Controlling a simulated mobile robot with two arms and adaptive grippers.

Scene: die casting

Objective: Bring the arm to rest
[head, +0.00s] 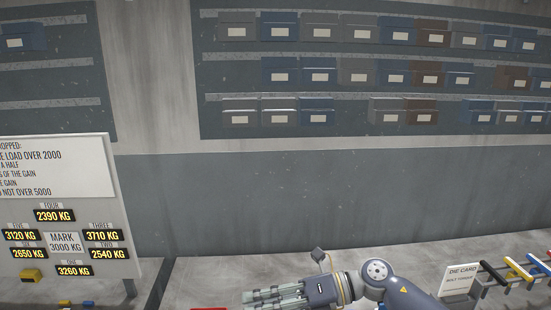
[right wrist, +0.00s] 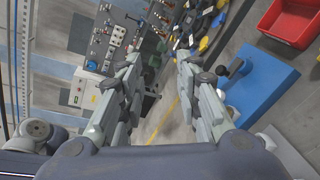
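My right arm (head: 376,272) comes in low at the right of the head view. Its gripper (head: 268,298) points left over the grey bench surface, partly cut off by the bottom edge. In the right wrist view the two fingers of my right gripper (right wrist: 160,62) stand wide apart with nothing between them. Beyond the gap I see floor and the edge of a machine panel. My left arm and gripper are not in view.
A die card (head: 460,281) stands beside coloured handles (head: 525,272) at the right. A weight board (head: 65,215) stands left. Wall shelves hold several bins (head: 318,117). The wrist view shows a control panel (right wrist: 92,88), a red bin (right wrist: 292,20) and a blue surface (right wrist: 262,88).

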